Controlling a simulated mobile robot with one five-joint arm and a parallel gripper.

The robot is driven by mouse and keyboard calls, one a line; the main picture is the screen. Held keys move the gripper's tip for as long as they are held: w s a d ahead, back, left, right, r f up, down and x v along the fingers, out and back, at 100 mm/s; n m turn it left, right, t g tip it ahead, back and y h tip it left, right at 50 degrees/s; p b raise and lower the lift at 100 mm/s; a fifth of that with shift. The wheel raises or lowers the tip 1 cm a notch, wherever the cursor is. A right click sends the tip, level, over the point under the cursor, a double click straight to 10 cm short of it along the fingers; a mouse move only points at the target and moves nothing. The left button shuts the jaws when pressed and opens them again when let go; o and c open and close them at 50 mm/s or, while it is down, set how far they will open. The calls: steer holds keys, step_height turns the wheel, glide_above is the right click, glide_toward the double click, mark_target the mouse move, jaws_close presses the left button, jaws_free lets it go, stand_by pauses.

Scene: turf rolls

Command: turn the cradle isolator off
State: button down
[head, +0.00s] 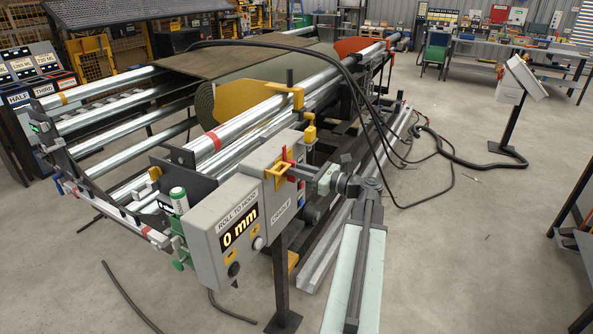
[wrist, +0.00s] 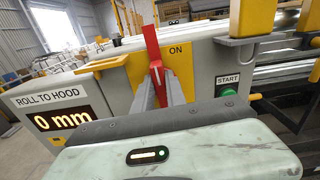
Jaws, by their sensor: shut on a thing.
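The cradle isolator is a red handle (wrist: 152,48) on a yellow plate (wrist: 184,62) on the grey control box (wrist: 205,70). In the wrist view the handle stands nearly upright, leaning a little left, with the word ON beside it on the right. My gripper (wrist: 160,88) is shut on the lower part of this handle; the jaws hide its base. In the head view my gripper (head: 310,175) reaches the red handle (head: 290,167) from the right, at the box marked CRADLE. Any OFF label is not visible.
A display box (head: 226,230) marked ROLL TO HOOD reads 0 mm, left of the isolator. A green START button (wrist: 227,91) sits to the right of the plate. A yellow bracket (wrist: 252,20) juts out above it. Metal rollers (head: 240,125) lie behind; the floor at right is mostly open.

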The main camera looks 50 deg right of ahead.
steer(key=shift+s+a+f+n+b, duration=0.1)
steer(key=shift+a+f+n+b, duration=0.1)
steer(key=shift+n, duration=2.65)
steer(key=shift+s+a+f+n+b, duration=0.15)
steer(key=shift+f+n+b, duration=0.1)
steer(key=shift+n, duration=2.65)
steer(key=shift+w+a+f+n+b, duration=0.1)
steer(key=shift+a+f+n+b, duration=0.1)
steer(key=shift+n, duration=2.65)
steer(key=c, duration=1.4)
jaws_free()
steer(key=shift+o, duration=0.2)
steer(key=v, duration=0.8)
